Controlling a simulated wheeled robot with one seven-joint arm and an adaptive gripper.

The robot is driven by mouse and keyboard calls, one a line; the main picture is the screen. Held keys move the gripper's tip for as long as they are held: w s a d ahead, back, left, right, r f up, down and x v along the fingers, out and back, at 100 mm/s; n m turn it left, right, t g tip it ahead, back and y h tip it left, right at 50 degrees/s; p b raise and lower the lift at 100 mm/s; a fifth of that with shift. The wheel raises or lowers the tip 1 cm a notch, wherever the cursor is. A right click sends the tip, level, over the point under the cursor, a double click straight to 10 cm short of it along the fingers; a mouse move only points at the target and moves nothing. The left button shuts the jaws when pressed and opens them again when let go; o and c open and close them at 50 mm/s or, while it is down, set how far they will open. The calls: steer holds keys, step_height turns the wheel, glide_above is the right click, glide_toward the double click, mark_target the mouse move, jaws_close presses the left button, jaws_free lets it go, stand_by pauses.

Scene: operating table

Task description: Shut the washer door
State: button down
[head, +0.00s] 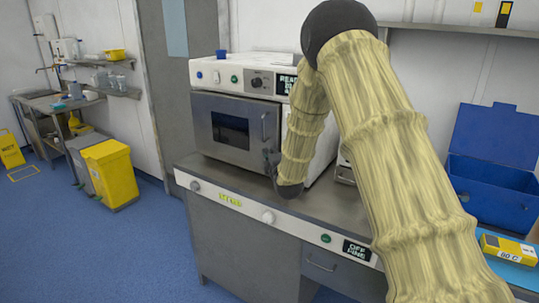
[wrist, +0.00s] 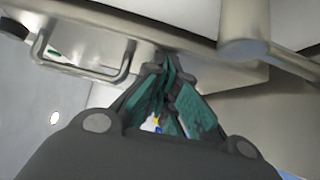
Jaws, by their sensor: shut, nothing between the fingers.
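The washer (head: 240,75) is a white and grey box on the bench, with dials and a lit display across its top front. Its grey door (head: 218,153) has a dark window and an upright bar handle (head: 264,126) near the right edge. The door looks about flush with the front; whether it is latched I cannot tell. My gripper (head: 270,158) is small and dark at the door's lower right, just below the handle, partly hidden by my arm. In the wrist view my gripper (wrist: 165,75) is shut and empty, its fingertips close to a pale surface beside a bar handle (wrist: 95,70).
The steel bench (head: 225,180) has a front panel with knobs, a display and a drawer handle (head: 320,266). An open blue box (head: 490,190) and a yellow device (head: 508,247) are at the right.

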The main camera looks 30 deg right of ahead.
steer(key=shift+r, duration=0.2)
steer(key=a+b+v, duration=0.3)
steer(key=v, duration=0.9)
steer(key=shift+f, duration=0.25)
